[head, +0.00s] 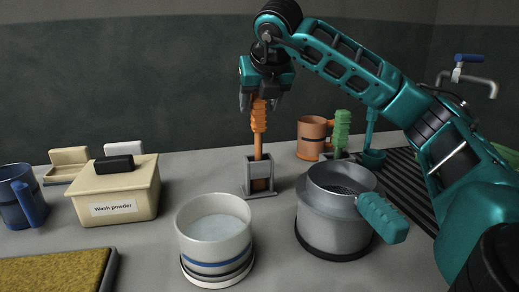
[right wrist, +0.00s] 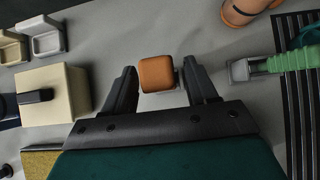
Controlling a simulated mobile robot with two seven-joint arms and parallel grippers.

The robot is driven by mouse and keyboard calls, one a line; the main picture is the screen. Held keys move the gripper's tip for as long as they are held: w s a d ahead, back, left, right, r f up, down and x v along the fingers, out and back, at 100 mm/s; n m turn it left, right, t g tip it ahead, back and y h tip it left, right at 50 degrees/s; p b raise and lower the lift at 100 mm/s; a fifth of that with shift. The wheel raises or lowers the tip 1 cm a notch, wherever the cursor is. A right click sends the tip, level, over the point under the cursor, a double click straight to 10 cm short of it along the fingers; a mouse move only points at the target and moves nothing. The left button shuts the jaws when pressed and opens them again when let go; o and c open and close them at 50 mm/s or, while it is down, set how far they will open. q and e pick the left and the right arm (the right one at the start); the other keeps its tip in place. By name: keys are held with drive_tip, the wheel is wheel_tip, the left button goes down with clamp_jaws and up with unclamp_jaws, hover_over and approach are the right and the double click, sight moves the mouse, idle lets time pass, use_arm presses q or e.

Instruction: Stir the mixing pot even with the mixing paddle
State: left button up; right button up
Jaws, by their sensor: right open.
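The orange-handled tool (head: 259,128), which looks like the mixing paddle, stands upright in a small grey holder (head: 260,190); its lower end is hidden inside. My right gripper (head: 260,98) points down over it, open, with the top of the orange handle (right wrist: 157,74) between its fingers. A gap shows on both sides of the handle in the right wrist view. A white pot (head: 214,245) with a blue band, holding pale liquid, stands in front of the holder and is likely the mixing pot. My left gripper is not in view.
A grey vessel (head: 335,222) with a green handle stands right of the white pot. A green-handled tool (head: 342,130) and a terracotta mug (head: 312,135) are behind it. A cream wash powder box (head: 130,190), blue mug (head: 18,200) and mustard-topped tray (head: 112,275) are left.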

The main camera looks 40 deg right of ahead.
idle(0.4)
idle(0.7)
clamp_jaws()
idle(0.3)
